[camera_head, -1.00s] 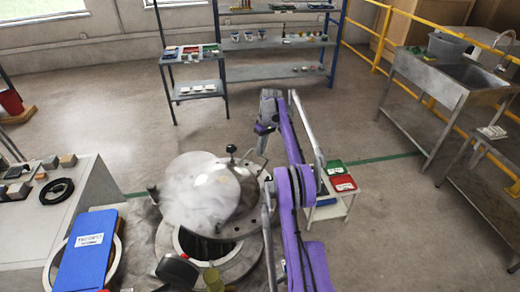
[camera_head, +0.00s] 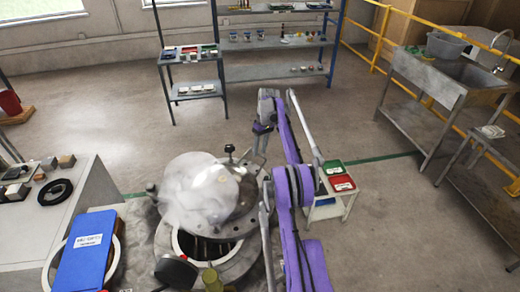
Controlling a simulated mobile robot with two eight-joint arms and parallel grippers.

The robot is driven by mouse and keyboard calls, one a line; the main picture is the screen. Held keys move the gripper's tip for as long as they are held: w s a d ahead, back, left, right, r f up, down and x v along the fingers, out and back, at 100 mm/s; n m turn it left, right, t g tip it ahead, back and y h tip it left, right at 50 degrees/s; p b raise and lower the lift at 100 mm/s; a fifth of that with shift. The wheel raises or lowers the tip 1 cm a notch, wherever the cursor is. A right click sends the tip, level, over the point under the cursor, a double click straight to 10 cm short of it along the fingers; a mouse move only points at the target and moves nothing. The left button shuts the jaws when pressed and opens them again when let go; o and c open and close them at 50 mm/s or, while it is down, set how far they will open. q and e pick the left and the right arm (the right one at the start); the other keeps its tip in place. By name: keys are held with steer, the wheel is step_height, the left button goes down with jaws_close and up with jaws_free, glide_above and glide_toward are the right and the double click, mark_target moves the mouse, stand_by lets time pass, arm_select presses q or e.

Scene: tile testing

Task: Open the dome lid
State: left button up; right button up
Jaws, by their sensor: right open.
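The dome lid (camera_head: 222,190) is a pale, shiny dome on a grey flange with bolt holes. It sits off to the back of the round vessel (camera_head: 248,262), and part of the vessel's dark opening (camera_head: 205,246) shows below the lid's front edge. A black knob handle (camera_head: 229,148) stands at the lid's back edge. My right gripper (camera_head: 259,145) is open, just right of the knob and apart from it in the picture. Its fingertips are small and partly hidden by my arm. My left gripper is not in view.
A dark round gauge (camera_head: 177,270) stands at the vessel's front. A small cart (camera_head: 330,208) with green and red trays stands right of my arm.

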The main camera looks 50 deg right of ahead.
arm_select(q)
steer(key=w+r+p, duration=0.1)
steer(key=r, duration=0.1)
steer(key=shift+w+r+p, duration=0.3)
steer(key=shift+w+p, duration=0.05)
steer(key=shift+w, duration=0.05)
arm_select(e)
step_height(320, 180, up, 7)
steer(key=d, duration=0.1)
steer(key=shift+d+r, duration=0.15)
steer(key=shift+d, duration=0.05)
steer(key=shift+s, duration=0.1)
